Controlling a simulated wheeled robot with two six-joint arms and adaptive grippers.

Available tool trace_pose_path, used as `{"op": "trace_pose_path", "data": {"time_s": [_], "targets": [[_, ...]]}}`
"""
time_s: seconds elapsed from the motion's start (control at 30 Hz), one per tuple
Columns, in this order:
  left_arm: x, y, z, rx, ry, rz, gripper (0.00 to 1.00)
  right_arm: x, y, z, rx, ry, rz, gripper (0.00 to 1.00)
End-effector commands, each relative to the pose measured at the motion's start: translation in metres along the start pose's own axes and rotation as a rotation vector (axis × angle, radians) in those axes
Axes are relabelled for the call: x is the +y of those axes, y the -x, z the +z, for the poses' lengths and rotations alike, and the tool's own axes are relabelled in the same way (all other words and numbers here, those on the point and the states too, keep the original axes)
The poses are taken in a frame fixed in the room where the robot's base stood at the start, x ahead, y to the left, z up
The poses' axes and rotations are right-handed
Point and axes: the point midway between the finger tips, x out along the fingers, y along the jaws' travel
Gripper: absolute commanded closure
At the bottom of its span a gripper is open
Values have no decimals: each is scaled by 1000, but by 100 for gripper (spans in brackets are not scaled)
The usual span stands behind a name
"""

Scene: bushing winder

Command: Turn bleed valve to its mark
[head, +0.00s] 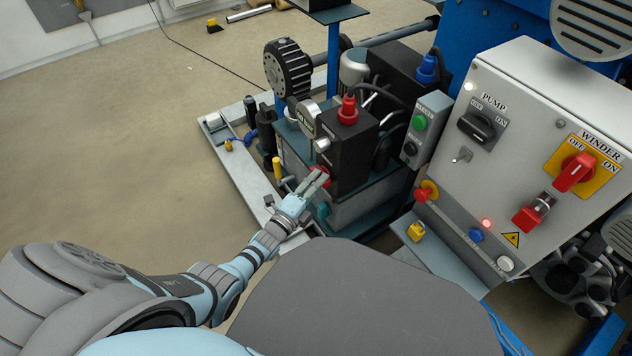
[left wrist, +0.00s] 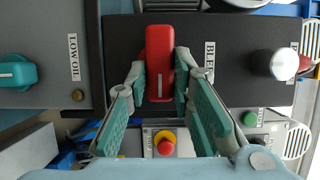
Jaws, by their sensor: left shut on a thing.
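The bleed valve's red lever handle (left wrist: 160,62) sits on a black block, beside a BLEED label (left wrist: 209,58), in the left wrist view. It lies lengthwise up and down in that picture, with a white line at its lower end. My left gripper (left wrist: 160,78) is shut on it, one finger on each side. In the head view my left gripper (head: 317,181) reaches the front of the black block (head: 347,150), and only a little red of the handle (head: 320,171) shows. I cannot make out the mark. My right gripper is not in view.
A teal handle (left wrist: 16,72) by a LOW OIL label is left of the valve in the wrist view; a silver knob (left wrist: 274,64) is right. A red-topped fitting (head: 348,110) stands on the block. The control cabinet (head: 530,130) is at right. Floor at left is clear.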

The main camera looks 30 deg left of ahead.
Motion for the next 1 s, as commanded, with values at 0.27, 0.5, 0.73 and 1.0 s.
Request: {"op": "trace_pose_path", "data": {"time_s": [0.27,0.5,0.73,1.0], "targets": [[0,0,0,1,-3,0,100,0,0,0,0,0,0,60],[0,0,0,1,-2,0,58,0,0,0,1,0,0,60],[1,4,0,0,-2,2,58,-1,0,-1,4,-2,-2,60],[2,60,0,2,-3,5,58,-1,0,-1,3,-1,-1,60]]}}
